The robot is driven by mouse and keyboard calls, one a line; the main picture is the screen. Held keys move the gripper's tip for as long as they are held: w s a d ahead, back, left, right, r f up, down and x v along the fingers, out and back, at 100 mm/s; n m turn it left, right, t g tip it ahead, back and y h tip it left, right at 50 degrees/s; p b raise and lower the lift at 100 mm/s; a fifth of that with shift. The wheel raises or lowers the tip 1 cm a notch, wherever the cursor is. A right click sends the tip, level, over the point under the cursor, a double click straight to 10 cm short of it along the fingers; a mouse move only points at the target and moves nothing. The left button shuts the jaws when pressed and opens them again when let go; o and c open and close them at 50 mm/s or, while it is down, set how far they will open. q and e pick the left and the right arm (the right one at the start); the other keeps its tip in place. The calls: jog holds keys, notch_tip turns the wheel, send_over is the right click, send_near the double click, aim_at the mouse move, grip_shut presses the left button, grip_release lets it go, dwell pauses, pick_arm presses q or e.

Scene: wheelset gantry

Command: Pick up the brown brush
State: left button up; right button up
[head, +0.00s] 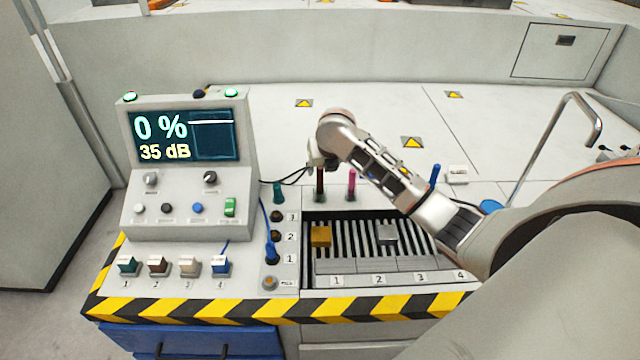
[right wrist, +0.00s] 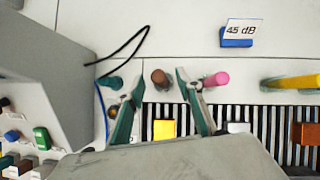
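The brown brush (head: 320,184) stands upright at the back edge of the slotted tray, between a teal one and a pink one. Its round brown top shows in the right wrist view (right wrist: 160,78). My right gripper (head: 321,160) is just above the brown brush in the head view. In the right wrist view my right gripper (right wrist: 159,84) has its two fingers apart, with the brown top seen between their tips. Whether either finger touches it I cannot tell. My left gripper is in no view.
The pink brush (head: 351,185) and teal brush (head: 278,193) stand close on either side. A yellow handle (right wrist: 292,82) lies farther right. A console (head: 187,165) with a screen stands at left. Yellow (head: 320,237) and grey blocks sit on the slotted tray (head: 350,226).

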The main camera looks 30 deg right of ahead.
aim_at(320, 183)
jog(key=shift+x, duration=1.45)
grip_shut()
jog(key=shift+r, duration=0.1)
